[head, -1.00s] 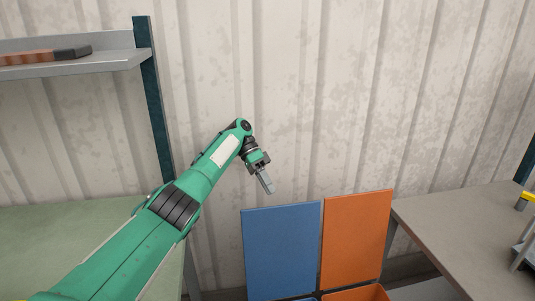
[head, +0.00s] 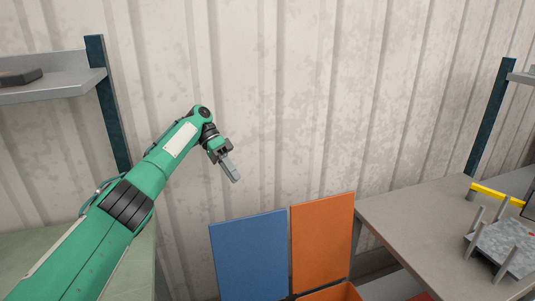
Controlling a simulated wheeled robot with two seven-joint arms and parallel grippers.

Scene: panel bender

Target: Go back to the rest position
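My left arm reaches in from the lower left. Its gripper (head: 231,168) hangs in free air in front of the corrugated wall, above the blue panel (head: 250,257). The fingers look close together, but their edge-on angle hides whether a gap lies between them. I see nothing held in them. My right gripper is out of the picture.
An orange panel (head: 321,240) stands beside the blue one. At right is a grey table (head: 405,215) with a yellow bar (head: 495,196) and a metal fixture with upright pins (head: 505,247). At left are a shelf (head: 45,90) and a green tabletop (head: 25,255).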

